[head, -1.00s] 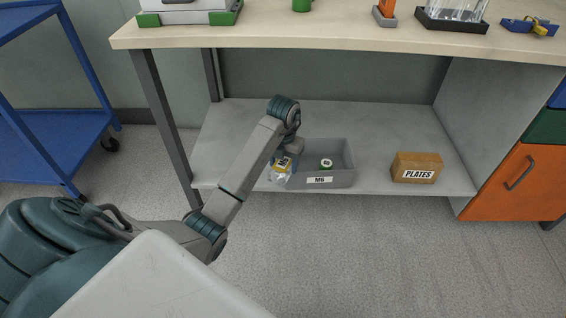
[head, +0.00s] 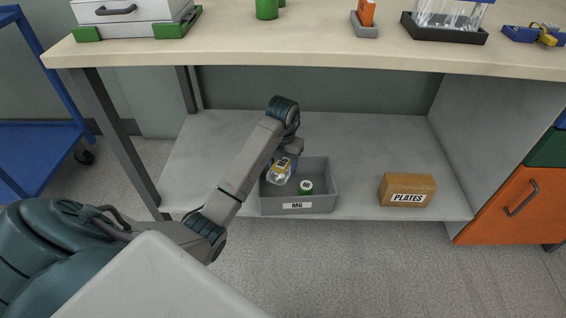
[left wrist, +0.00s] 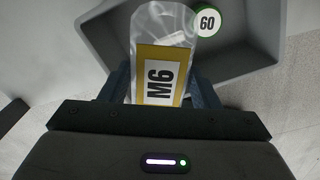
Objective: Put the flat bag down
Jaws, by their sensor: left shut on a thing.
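A clear flat bag with a yellow-edged M6 label (head: 279,174) is held in my left gripper (head: 285,160), which is shut on it. In the left wrist view the bag (left wrist: 161,65) sits between the two fingers (left wrist: 165,92), its far end over the grey bin. The grey bin labelled M6 (head: 325,203) stands on the lower shelf. In the head view the bag overlaps the bin's left part; I cannot tell whether it touches the bin's floor. My right gripper is not in view.
A green-and-white round item marked 60 (left wrist: 207,20) is in the bin; it also shows in the head view (head: 306,187). A cardboard PLATES box (head: 407,188) stands to the right on the shelf (head: 355,150). The bench top (head: 300,48) overhangs above.

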